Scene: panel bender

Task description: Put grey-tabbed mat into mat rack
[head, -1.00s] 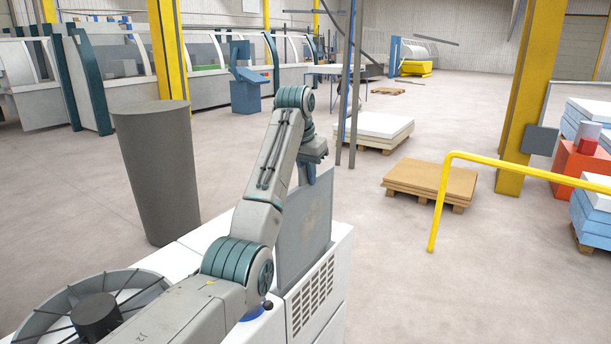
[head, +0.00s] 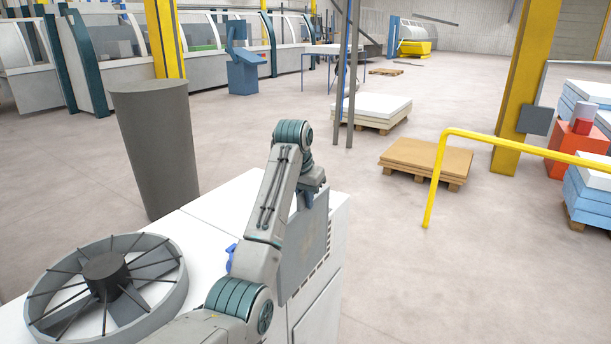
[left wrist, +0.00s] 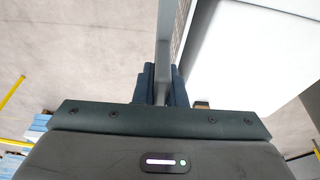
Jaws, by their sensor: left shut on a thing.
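A thin flat grey mat (head: 303,250) hangs upright from my left gripper (head: 312,187), beside the right side of a white cabinet. The gripper is shut on the mat's top edge. In the left wrist view the mat shows edge-on (left wrist: 164,35), between the dark fingers of the gripper (left wrist: 162,85). I cannot make out a grey tab; the gripped part is hidden by the fingers. I cannot identify a mat rack in these views. My right gripper is not in view.
The white cabinet (head: 215,205) carries a grey spoked ring (head: 178,290) and a small blue item (head: 231,258). A tall dark grey bin (head: 155,150) stands behind it.

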